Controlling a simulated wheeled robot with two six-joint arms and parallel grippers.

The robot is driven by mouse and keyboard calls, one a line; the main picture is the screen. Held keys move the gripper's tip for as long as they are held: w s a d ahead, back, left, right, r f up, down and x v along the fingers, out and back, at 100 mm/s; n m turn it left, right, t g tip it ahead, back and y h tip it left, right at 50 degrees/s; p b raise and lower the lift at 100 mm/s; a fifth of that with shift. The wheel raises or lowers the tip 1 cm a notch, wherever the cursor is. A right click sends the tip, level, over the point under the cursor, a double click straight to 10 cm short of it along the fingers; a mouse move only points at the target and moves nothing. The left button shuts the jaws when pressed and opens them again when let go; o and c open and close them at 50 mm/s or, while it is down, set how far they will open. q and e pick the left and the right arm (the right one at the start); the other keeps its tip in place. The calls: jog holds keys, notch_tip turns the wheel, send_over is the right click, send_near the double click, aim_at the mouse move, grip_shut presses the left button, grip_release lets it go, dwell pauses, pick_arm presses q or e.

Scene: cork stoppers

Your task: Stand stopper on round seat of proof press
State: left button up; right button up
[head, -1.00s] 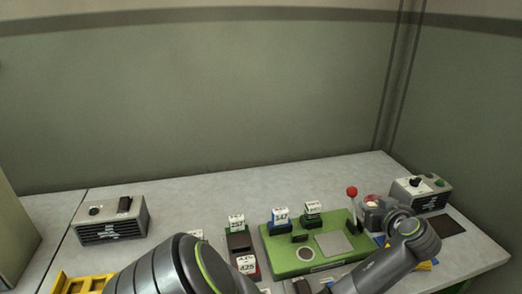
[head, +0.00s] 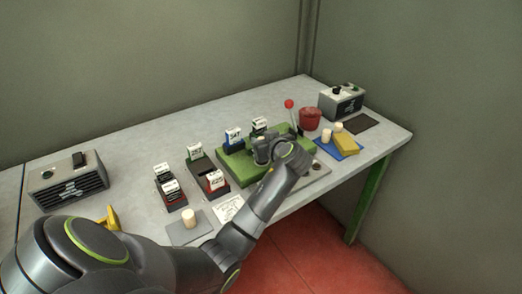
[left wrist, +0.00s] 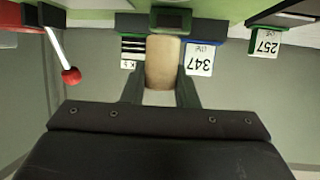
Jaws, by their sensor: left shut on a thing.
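The green proof press (head: 228,163) stands mid-table with a red-knobbed lever (head: 289,104), which also shows in the left wrist view (left wrist: 71,75). My left gripper (head: 264,151) is over the press. In the left wrist view it (left wrist: 161,88) is shut on a tan cork stopper (left wrist: 163,60), one finger on each side. The round seat is hidden behind my gripper and arm in the head view. I cannot tell whether the stopper touches the press. Other stoppers stand on a blue tray (head: 350,151) and a grey pad (head: 178,234). My right gripper is not in view.
Labelled card holders (head: 214,181) stand left of the press, and a blue one (head: 233,139) is at its back. A red pot (head: 311,118) and a grey box (head: 342,101) stand to the right.

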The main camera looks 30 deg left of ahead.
pick_arm(q)
notch_tip(320, 180, down, 4)
jog(key=shift+r, duration=0.1)
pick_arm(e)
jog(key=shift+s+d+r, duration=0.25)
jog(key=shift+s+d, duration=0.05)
pick_arm(q)
jog(key=shift+s, duration=0.1)
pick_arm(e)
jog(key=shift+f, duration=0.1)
pick_arm(q)
jog(key=shift+f, duration=0.2)
jog(key=o, duration=0.9)
jog(key=shift+r, duration=0.1)
jog(key=shift+r, duration=0.1)
